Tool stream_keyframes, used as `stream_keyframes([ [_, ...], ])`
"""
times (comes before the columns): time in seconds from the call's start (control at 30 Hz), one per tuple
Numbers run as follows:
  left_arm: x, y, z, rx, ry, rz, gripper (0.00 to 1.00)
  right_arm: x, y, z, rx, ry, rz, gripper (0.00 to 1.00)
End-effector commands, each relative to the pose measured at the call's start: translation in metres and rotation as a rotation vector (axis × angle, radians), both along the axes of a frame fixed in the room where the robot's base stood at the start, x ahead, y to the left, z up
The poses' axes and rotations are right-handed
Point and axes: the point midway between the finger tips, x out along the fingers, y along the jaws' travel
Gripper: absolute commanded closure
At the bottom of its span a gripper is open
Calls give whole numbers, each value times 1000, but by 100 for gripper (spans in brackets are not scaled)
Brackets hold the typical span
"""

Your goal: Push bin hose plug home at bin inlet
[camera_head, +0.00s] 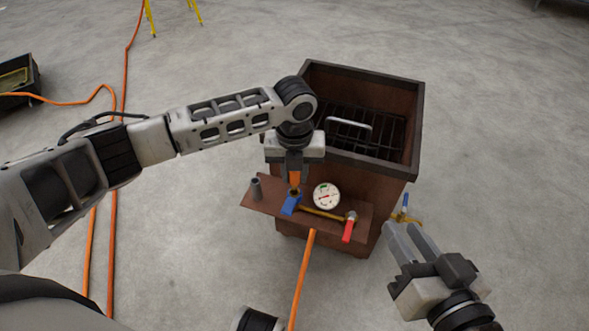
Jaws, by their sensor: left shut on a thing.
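The bin (340,176) is a rust-brown open box with a dark rim, in the middle of the head view. A brown shelf (268,208) sticks out from its near side. My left gripper (294,175) points down over this shelf and is shut on an orange piece, which looks like the bin hose plug (294,180). The plug's lower end is at a small brass fitting beside a blue lever (291,204). I cannot tell how deep it sits; the inlet is mostly hidden. My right gripper (412,243) is open and empty, right of the shelf.
An orange hose (302,275) runs down from the shelf's front. Another blue-handled brass valve (405,210) is at right. More orange hose crosses the left floor. The right floor is clear.

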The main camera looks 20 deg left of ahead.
Motion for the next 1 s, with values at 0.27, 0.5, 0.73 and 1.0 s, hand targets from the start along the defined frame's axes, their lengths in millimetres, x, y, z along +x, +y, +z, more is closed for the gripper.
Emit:
stream_keyframes([
  [0.27,0,0,0,0,0,0,100,0,0,0,0,0,0,69],
  [0.5,0,0,-2,0,0,0,100,0,0,-1,1,0,0,69],
  [0.73,0,0,-9,0,1,1,100,0,0,-4,1,0,0,69],
  [1.0,0,0,-17,0,1,0,100,0,0,-7,1,0,-1,69],
])
